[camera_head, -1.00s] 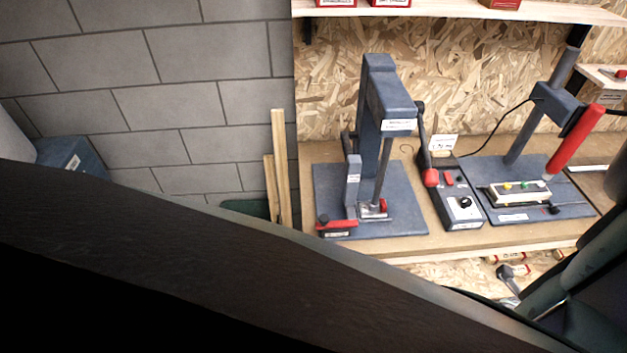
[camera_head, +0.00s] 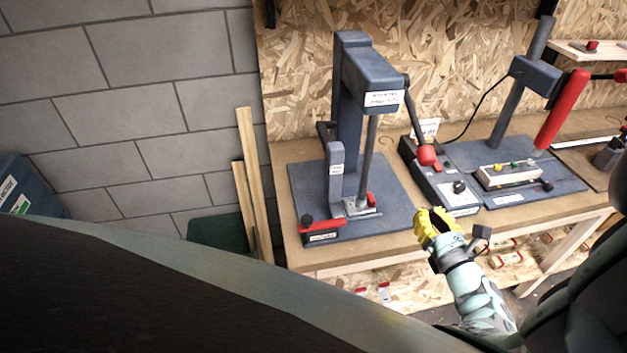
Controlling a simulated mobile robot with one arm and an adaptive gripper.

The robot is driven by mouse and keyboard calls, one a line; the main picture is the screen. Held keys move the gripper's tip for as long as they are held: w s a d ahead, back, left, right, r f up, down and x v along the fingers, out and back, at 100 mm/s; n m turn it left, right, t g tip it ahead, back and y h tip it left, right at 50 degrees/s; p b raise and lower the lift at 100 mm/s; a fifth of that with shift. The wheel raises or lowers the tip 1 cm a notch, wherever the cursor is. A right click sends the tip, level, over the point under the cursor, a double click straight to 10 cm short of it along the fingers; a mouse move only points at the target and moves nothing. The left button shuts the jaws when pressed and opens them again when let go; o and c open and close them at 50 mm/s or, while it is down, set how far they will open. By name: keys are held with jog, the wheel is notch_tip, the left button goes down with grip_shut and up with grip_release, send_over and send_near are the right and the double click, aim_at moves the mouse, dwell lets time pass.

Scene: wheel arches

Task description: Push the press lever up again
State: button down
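The blue-grey press (camera_head: 352,110) stands on a flat base plate at the left of the bench. Its dark lever (camera_head: 415,112) hangs down from the right side of the press head and ends in a red grip (camera_head: 427,155). The lever points downward, and its grip shows in front of the control box. My gripper (camera_head: 432,218), with yellow fingers, is at the bench's front edge in the picture, below the red grip and apart from it. Nothing shows in it. The finger gap is too small and foreshortened to judge.
A second stand (camera_head: 508,110) with a red handle (camera_head: 562,108) is farther right. Wooden strips (camera_head: 254,185) lean against the block wall at left. The bench's front strip (camera_head: 385,248) is clear.

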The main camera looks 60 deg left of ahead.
jog(key=shift+s+r, duration=0.1)
jog(key=shift+r, duration=0.15)
jog(key=shift+a, duration=0.15)
jog(key=w+a+r+p, duration=0.2)
jog(key=w+a+r, duration=0.1)
jog(key=a, duration=0.4)
jog(key=shift+a+r+p, duration=0.25)
jog(key=shift+r+p, duration=0.15)
jog(key=shift+r, duration=0.35)
jog(key=shift+w, duration=0.1)
